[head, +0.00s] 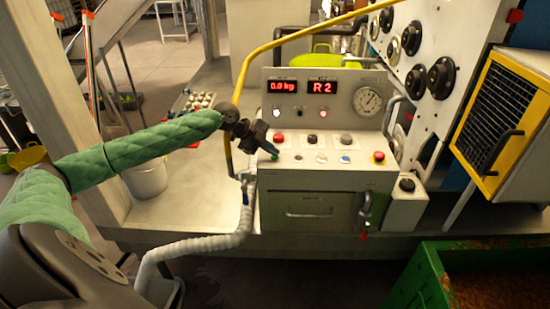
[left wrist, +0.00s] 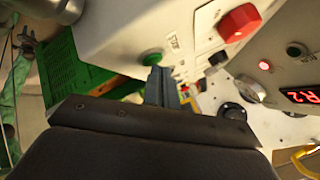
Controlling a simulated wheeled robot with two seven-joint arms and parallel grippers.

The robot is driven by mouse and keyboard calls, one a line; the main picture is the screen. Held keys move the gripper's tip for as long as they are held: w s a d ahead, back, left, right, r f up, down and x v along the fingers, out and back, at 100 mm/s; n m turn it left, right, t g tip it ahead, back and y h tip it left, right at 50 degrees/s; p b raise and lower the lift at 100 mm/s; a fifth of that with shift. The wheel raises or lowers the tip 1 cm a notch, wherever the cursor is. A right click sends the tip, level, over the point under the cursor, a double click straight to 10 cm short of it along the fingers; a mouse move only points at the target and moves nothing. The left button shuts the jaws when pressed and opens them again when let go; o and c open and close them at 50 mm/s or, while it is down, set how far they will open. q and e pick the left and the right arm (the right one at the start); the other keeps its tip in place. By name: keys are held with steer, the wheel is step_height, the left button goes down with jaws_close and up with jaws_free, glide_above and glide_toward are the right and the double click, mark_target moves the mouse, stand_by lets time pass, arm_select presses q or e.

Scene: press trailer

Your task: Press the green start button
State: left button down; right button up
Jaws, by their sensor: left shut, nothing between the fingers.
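The green start button (left wrist: 151,58) shows in the left wrist view on the white panel, right at the tips of my left gripper. In the head view it is a small green spot (head: 275,157) at the left front of the control console (head: 318,182), mostly behind the fingers. My left gripper (head: 271,149) comes in from the left and points down at the button. Its fingers (left wrist: 158,73) are shut with nothing between them. The tips overlap the button's edge in the left wrist view; I cannot tell whether they touch it. My right gripper is not in view.
A red button (head: 278,138) is close behind the fingers; it shows large in the left wrist view (left wrist: 240,22). Displays and a dial gauge (head: 368,101) stand on the upright panel. A yellow pipe (head: 240,85) rises left of the console. A green bin (head: 430,280) is lower right.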

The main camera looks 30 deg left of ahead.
arm_select(q)
steer(key=shift+f, duration=0.25)
stand_by(0.4)
steer(key=shift+r, duration=0.85)
steer(key=shift+r, duration=0.1)
steer(key=shift+r+p, duration=1.2)
steer(key=shift+r, duration=1.2)
